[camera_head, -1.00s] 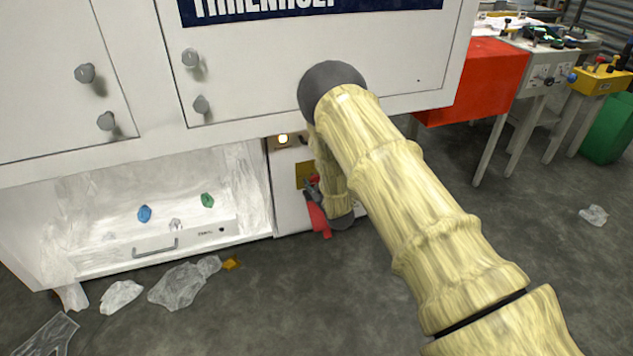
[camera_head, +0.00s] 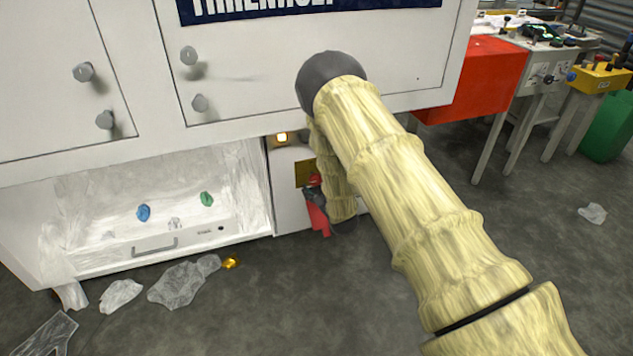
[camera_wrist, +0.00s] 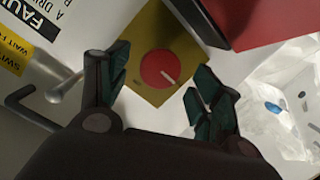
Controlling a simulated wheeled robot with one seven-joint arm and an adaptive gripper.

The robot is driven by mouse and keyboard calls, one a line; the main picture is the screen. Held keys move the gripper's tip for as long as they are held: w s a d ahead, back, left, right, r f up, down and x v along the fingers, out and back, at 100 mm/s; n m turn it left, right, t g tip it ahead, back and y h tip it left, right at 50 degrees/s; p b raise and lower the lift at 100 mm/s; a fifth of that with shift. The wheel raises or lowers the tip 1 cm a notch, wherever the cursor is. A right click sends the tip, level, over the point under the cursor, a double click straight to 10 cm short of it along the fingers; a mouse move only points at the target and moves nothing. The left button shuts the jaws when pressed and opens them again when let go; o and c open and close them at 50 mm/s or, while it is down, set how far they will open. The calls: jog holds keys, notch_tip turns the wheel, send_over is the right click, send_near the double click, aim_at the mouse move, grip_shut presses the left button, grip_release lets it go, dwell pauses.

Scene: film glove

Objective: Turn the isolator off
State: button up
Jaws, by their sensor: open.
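The isolator is a round red knob (camera_wrist: 160,69) with a pale line on it, set on a yellow plate (camera_wrist: 143,38). In the wrist view it lies between and beyond my gripper's fingertips (camera_wrist: 157,88), and no contact shows. My gripper is open and empty, with a dark green-padded finger on each side of the knob. In the head view the yellow plate (camera_head: 303,174) shows on the white panel under the cabinet, left of my gripper (camera_head: 314,188). My arm hides part of that panel, and the gripper is small and partly covered there.
A lit yellow lamp (camera_head: 282,138) sits above the plate. A red block (camera_wrist: 260,18) juts out close to the gripper in the wrist view. A bent grey handle (camera_wrist: 36,108) is at left. An open compartment (camera_head: 150,247) and plastic scraps (camera_head: 180,285) lie to the left.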

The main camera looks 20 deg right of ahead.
jog(key=s+r, duration=0.1)
jog(key=s, duration=0.7)
jog(key=shift+s+d+r, duration=0.15)
jog(key=shift+s+r, duration=0.1)
jog(key=shift+r, duration=0.05)
jog(key=s+f+m+g+h, duration=0.15)
jog(key=s+f+g, duration=0.25)
jog(key=s+f, duration=0.6)
jog(key=s+f+m+g, duration=0.2)
jog(key=s+f+g, duration=0.3)
jog(key=s, duration=0.9)
jog(key=s+a+f+m+g, duration=0.1)
jog(key=s+a+g, duration=0.15)
jog(key=s, duration=1.15)
jog(key=s+a+f+m+g, duration=0.15)
jog(key=s+g, duration=0.25)
jog(key=s, duration=1)
notch_tip(320, 180, up, 32)
jog(key=p, duration=3.1)
jog(key=shift+w+a+y+p, duration=0.25)
jog(key=shift+a+y+p, duration=0.1)
jog(key=shift+y, duration=0.1)
jog(key=shift+f, duration=0.1)
